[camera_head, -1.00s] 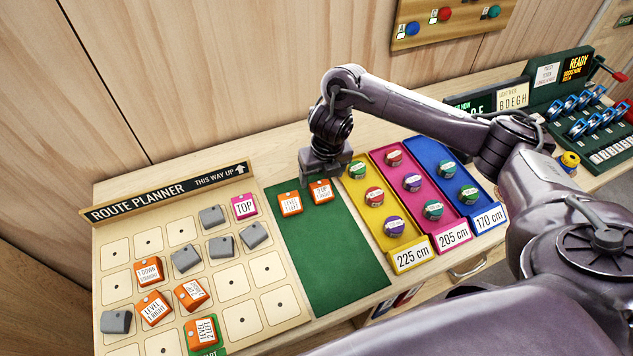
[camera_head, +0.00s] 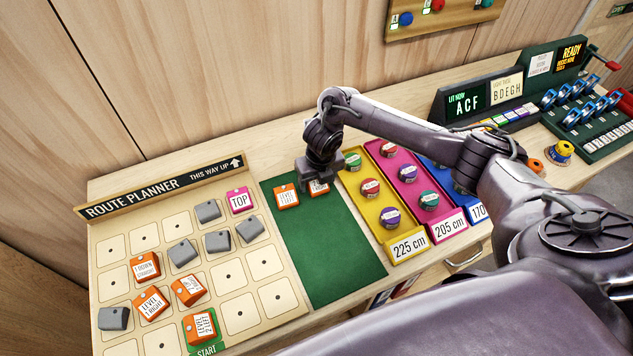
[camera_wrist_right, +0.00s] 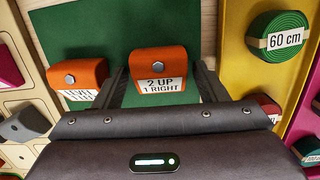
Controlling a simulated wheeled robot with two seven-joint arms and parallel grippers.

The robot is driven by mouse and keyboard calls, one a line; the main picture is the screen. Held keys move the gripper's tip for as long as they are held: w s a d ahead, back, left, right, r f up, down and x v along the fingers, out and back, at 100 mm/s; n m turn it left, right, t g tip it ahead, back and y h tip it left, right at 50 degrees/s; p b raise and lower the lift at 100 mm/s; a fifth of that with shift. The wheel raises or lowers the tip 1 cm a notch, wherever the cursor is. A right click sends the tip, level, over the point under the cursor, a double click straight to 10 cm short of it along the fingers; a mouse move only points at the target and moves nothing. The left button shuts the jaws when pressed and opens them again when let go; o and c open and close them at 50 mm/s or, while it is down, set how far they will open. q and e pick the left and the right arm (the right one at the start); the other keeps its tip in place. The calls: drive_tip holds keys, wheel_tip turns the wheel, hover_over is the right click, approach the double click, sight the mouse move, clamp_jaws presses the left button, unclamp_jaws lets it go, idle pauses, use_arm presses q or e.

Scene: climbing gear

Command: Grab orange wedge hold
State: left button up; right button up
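An orange wedge hold labelled "2 UP 1 RIGHT" (camera_wrist_right: 158,66) lies on the green mat; in the head view its lower part (camera_head: 319,187) shows below my right gripper (camera_head: 319,178). In the right wrist view, the fingers of my right gripper (camera_wrist_right: 160,88) stand apart, one on each side of this wedge. No clear contact shows. A second orange wedge hold labelled "LEVEL" (camera_head: 286,196) lies just left of it, also in the right wrist view (camera_wrist_right: 80,77), close to the left finger. My left gripper is out of view.
The route planner board (camera_head: 262,262) at left holds orange and grey wedges and a pink TOP piece (camera_head: 240,200). The green mat (camera_head: 335,260) is clear in front. Yellow (camera_head: 400,245) and pink (camera_head: 440,215) trays with rolled tapes stand to the right.

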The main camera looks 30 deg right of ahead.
drive_tip(key=c, duration=0.8)
drive_tip(key=shift+r, duration=0.15)
